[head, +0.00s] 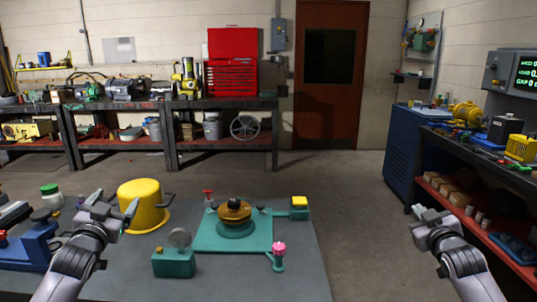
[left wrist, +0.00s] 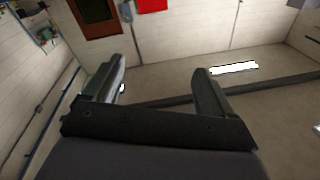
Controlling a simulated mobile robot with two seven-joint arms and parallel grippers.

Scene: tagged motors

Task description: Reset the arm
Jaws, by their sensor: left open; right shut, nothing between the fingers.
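My left gripper (head: 116,212) is open and empty, raised above the left part of the grey table in the head view. In the left wrist view its two dark fingers (left wrist: 157,82) stand apart with nothing between them; behind them are only the wall and ceiling area. My right gripper (head: 420,212) is shut and empty, held over the floor to the right of the table. Both arms come in from the bottom edge of the head view.
The grey table (head: 240,280) bears a yellow bucket (head: 142,207) close to the left gripper, a green fixture (head: 215,240) with a yellow motor part (head: 234,210), and a blue device (head: 30,245) at left. A workbench (head: 505,160) stands at right. The floor between is clear.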

